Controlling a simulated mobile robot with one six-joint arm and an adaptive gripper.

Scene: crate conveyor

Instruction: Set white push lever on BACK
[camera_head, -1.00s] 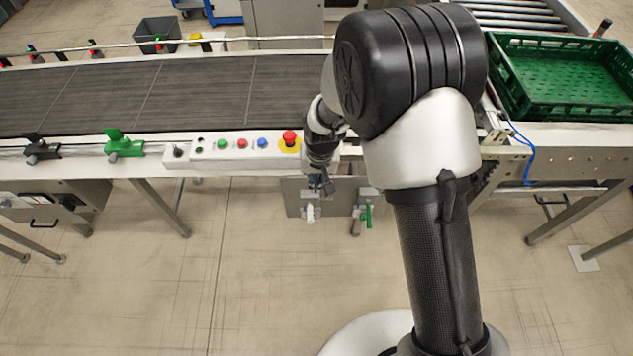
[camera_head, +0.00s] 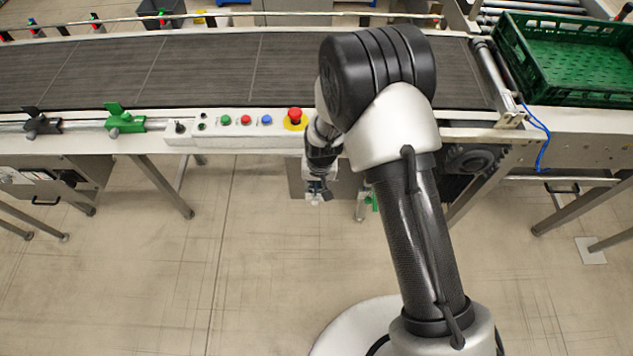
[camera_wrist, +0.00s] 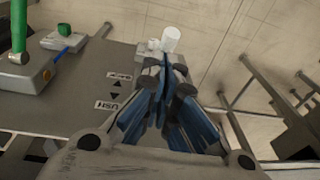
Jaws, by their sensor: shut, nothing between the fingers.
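The white push lever (camera_wrist: 171,39) has a white cylindrical knob and stands at the edge of a grey panel (camera_wrist: 80,88) in the wrist view. Two labels with arrows lie on the panel; one seems to read BACK (camera_wrist: 118,76) and the other PUSH (camera_wrist: 107,105). My gripper (camera_wrist: 170,68) is shut and empty, its blue fingers right beside the base of the white lever. I cannot tell whether they touch. In the head view my gripper (camera_head: 318,187) hangs before the panel below the conveyor, partly hiding the lever.
A green lever (camera_wrist: 18,28) stands on the same panel, with a smaller green knob (camera_wrist: 64,30) near it. A conveyor (camera_head: 190,70) with a button box and red emergency button (camera_head: 295,115) is above. A green crate (camera_head: 570,92) sits at the right. Open floor lies in front.

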